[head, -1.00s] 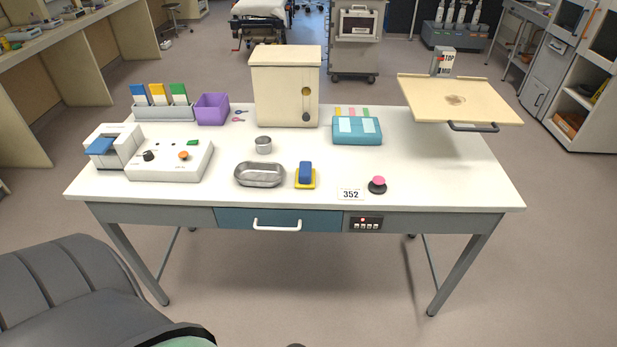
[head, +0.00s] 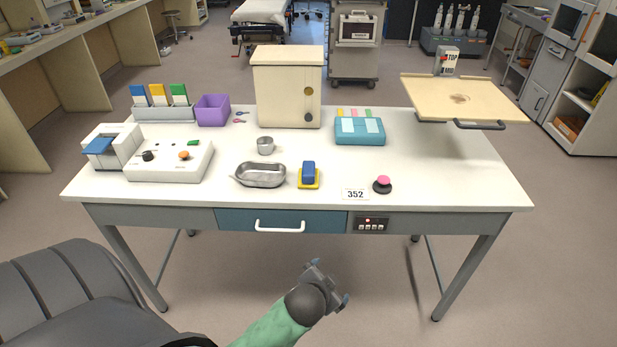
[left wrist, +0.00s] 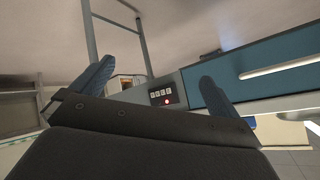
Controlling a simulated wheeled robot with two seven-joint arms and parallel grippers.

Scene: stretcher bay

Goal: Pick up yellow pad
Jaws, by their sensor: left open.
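A yellow pad (head: 308,186) lies near the front edge of the white table in the head view. A blue block (head: 308,172) sits on it and hides most of its top. My left gripper (head: 330,282) is in front of the table, well short of the pad and apart from everything. Its two blue fingers are spread and empty in the left wrist view (left wrist: 156,73), which faces the table's front with its blue drawer (left wrist: 260,75). The pad does not show in that view. My right gripper is in neither view.
A metal tray (head: 261,186) lies left of the pad, with a small metal cup (head: 265,145) behind. A 352 label (head: 355,194) and a pink-topped button (head: 382,184) are to the right. The drawer handle (head: 279,227) sticks out below. A grey chair (head: 60,295) stands front left.

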